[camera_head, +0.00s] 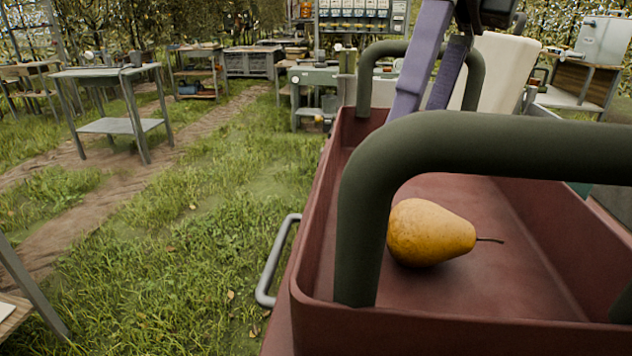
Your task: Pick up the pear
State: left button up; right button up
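A yellow-brown pear (430,232) lies on its side on the floor of a dark red open box (335,290), near its front. Its stem points right. A thick dark green tubular handle (490,140) arches across the near part of the box, and its left leg stands just left of the pear, overlapping the pear's left edge in the picture. Neither of my grippers is in view, so their state does not show.
A second green handle (385,48) stands at the box's far end, beside purple bars (420,50) of an unclear object. A grey side handle (272,265) sticks out left. Grass and a dirt path lie left, with a metal table (98,75). Workbenches stand behind.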

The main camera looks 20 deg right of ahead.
aim_at(430, 200)
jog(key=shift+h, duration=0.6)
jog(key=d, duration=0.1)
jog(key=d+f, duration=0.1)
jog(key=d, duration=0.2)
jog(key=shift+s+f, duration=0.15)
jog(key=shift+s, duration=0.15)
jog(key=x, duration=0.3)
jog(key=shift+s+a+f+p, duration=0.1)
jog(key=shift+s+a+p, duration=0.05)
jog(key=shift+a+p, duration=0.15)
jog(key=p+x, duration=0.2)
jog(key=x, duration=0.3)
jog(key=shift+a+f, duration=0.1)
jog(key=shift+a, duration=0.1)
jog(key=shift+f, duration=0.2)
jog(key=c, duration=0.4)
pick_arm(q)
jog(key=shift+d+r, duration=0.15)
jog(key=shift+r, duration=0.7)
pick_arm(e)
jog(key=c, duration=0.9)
